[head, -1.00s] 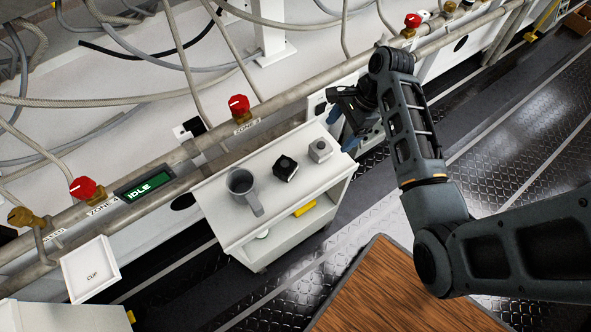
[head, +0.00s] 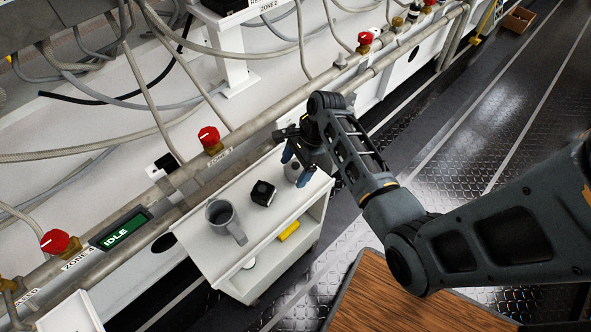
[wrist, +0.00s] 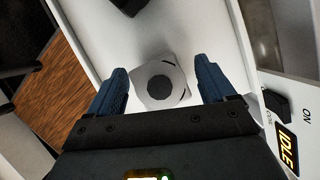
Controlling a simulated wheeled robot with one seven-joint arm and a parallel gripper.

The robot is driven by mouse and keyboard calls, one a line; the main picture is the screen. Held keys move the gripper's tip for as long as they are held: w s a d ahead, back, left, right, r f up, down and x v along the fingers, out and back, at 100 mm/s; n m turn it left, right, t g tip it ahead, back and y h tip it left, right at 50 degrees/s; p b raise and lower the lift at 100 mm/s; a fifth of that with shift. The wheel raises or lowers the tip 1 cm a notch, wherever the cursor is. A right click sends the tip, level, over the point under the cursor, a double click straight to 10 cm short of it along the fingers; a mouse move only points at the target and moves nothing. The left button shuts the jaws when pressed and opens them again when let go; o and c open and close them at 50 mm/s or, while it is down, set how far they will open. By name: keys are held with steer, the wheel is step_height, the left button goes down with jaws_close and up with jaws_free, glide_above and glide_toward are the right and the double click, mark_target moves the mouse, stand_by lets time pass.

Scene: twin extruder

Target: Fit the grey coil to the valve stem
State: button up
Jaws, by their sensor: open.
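The grey coil (head: 292,172) is a small grey block with a round dark centre. It stands on the white cart's top (head: 250,226), near its far right end. My gripper (head: 294,167) is open just above the coil and partly hides it in the head view. In the wrist view the coil (wrist: 143,92) lies between the two blue fingers, with visible gaps on both sides. Brass valves with red knobs, one at Zone 3 (head: 209,138), sit along the pipe. I cannot tell which valve stem is meant.
A black block (head: 262,194) and a grey mug (head: 222,214) stand left of the coil on the cart. The pipe and hanging hoses run behind. A green IDLE display (head: 122,228) is at left. A wooden top (head: 390,295) lies in front.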

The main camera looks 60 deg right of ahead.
mark_target(290, 169)
steer(key=c, duration=1.2)
steer(key=shift+o, duration=0.2)
steer(key=shift+r, duration=0.15)
step_height(290, 169, up, 4)
steer(key=shift+f, duration=0.1)
steer(key=s+d+r, duration=0.3)
steer(key=d+r, duration=0.4)
steer(key=d, duration=0.4)
steer(key=shift+s, duration=0.35)
